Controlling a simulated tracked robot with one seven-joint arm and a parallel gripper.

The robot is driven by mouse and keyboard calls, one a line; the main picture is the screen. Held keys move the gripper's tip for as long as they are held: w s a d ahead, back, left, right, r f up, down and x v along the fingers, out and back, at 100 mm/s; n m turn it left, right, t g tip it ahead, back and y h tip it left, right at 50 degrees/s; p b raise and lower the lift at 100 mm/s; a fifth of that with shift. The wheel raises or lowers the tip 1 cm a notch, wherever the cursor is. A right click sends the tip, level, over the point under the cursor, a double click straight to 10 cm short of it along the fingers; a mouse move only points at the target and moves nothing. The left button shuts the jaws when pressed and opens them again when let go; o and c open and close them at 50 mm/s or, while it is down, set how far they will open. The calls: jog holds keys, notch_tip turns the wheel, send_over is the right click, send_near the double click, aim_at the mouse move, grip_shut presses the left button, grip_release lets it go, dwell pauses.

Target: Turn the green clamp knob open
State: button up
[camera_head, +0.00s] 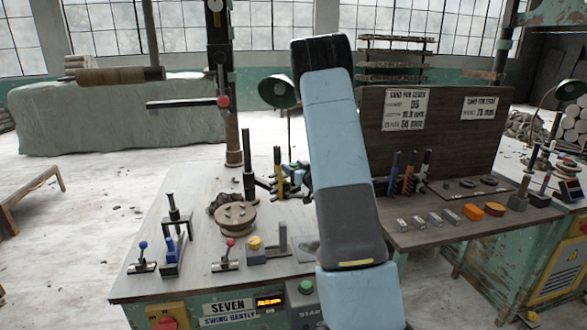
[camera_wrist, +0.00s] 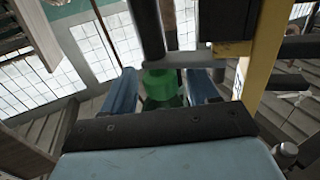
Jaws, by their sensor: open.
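The green clamp knob (camera_wrist: 158,84) shows in the wrist view, below a grey bar and a dark upright post. My gripper (camera_wrist: 163,77) is open, with one blue finger to the left of the knob and one to the right. Gaps show between the fingers and the knob, so it is not gripped. The knob's lower part is hard to make out in shadow. In the head view my own arm stands in the middle of the picture and I cannot see the knob or my gripper there.
A yellow post (camera_wrist: 259,60) stands close on the right in the wrist view. A dark signboard (camera_head: 450,130) stands at right.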

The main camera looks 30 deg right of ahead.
jog(key=shift+w, duration=0.2)
jog(key=c, duration=0.9)
jog(key=shift+c, duration=0.2)
jog(key=shift+h, duration=0.3)
jog(key=shift+a+r+m+h, duration=0.1)
jog(key=shift+a+m+h, duration=0.05)
jog(key=shift+m+h, duration=1.75)
jog(key=shift+g+h, duration=0.4)
jog(key=shift+h, duration=0.6)
jog(key=shift+m, duration=0.3)
